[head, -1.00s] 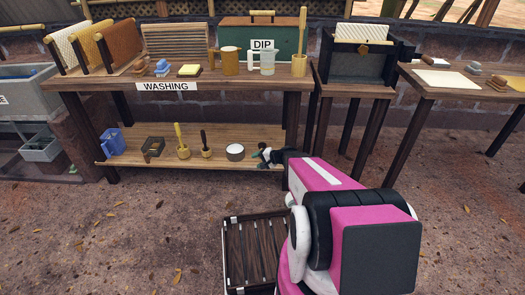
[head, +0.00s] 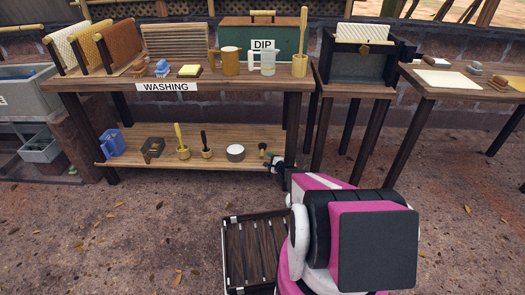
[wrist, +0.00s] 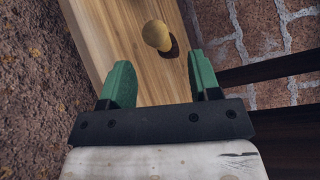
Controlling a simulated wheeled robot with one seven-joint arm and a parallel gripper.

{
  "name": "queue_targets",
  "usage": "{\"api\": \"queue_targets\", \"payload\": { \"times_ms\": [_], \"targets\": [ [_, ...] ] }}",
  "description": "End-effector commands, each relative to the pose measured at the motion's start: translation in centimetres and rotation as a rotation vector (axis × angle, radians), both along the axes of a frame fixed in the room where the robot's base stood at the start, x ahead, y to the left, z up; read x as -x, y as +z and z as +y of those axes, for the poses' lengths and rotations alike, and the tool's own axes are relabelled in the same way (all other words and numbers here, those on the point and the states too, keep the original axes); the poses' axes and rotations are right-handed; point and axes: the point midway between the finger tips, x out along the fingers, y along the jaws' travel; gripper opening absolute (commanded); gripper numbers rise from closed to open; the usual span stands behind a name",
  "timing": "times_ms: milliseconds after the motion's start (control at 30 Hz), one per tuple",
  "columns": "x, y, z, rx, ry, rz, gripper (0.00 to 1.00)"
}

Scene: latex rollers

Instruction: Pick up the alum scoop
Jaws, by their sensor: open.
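My gripper (head: 274,160) is at the right end of the lower shelf (head: 222,160) of the washing table. In the wrist view its two green fingers (wrist: 158,85) are wide apart with nothing between them. A small tan, round-topped thing (wrist: 157,36) stands on the shelf boards ahead of the fingers, apart from them. A small dark-and-tan item (head: 262,149) shows just left of my gripper in the head view. I cannot tell for sure which item is the alum scoop; a yellow-handled scoop-like tool (head: 182,150) and a dark-handled one (head: 206,151) stand further left.
A white-topped round tin (head: 235,153), a grey-brown box (head: 153,149) and a blue jug (head: 111,143) also stand on the lower shelf. The upper tabletop (head: 110,83) is above the shelf, and a table leg (head: 294,125) is close to my gripper.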

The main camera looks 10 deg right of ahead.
Motion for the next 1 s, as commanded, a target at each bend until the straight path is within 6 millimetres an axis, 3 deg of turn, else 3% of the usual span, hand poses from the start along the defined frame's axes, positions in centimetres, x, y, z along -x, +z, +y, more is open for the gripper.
{"api": "queue_targets", "payload": {
  "times_ms": [267, 533, 800, 833, 1000],
  "targets": [
    [-1.8, -0.4, 1.1, 0.000, 0.001, 0.000, 0.57],
    [-4.9, -1.0, 3.1, 0.000, 0.002, 0.000, 0.57],
    [-5.3, -0.9, 3.3, 0.000, 0.000, 0.001, 0.57],
    [-5.2, -0.9, 3.3, 0.000, 0.000, 0.001, 0.54],
    [-5.2, -0.9, 3.3, 0.000, 0.001, 0.001, 0.00]
  ]
}}
